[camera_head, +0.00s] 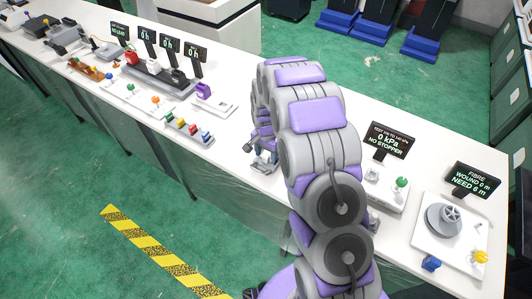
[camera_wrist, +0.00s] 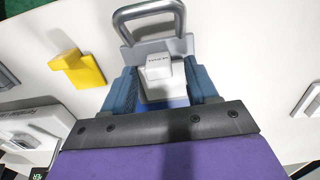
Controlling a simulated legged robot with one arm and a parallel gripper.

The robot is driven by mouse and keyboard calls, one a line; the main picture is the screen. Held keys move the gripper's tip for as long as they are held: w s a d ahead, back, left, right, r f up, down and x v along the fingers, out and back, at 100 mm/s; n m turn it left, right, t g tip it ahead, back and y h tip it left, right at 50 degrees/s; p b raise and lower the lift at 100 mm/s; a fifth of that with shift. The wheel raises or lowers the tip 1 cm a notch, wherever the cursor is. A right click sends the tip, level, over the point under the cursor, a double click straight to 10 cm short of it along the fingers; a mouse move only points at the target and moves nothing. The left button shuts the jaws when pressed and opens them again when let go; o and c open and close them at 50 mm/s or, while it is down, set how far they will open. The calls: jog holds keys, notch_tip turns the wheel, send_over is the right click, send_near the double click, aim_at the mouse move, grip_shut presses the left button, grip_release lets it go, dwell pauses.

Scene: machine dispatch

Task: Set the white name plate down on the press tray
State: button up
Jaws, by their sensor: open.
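In the wrist view my gripper (camera_wrist: 160,70) is open, with one blue finger on each side of a small white block (camera_wrist: 158,66) with tiny dark lettering, which looks like the name plate. The block rests on or against a light grey fixture (camera_wrist: 181,45) with a metal loop handle (camera_wrist: 148,12), apparently the press and its tray. Whether the block lies flat on the tray, or touches a finger, I cannot tell. In the head view my gripper (camera_head: 262,150) is low over the bench, left of my arm, which hides much of this spot.
A yellow block (camera_wrist: 78,69) lies left of the gripper on the white bench (camera_head: 232,168). A pressure station (camera_head: 383,190) and a winding station (camera_head: 450,222) stand to the right. A row of coloured blocks (camera_head: 188,128) and a purple item (camera_head: 203,90) stand to the left.

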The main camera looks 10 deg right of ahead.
aim_at(267, 156)
jog(key=shift+r, duration=0.1)
notch_tip(267, 156, up, 17)
jog(key=p, duration=0.2)
jog(key=shift+p, duration=0.3)
jog(key=shift+r, duration=0.15)
jog(key=s+r+n, duration=0.2)
jog(key=s+r, duration=0.3)
jog(key=s, duration=0.4)
jog(key=s+r+n, duration=0.2)
jog(key=s+r, duration=0.2)
jog(key=s, duration=0.4)
jog(key=s+r+n+g, duration=0.1)
jog(key=s+n, duration=0.4)
jog(key=s, duration=1.8)
jog(key=shift+r+g, duration=0.4)
jog(key=shift+c, duration=0.4)
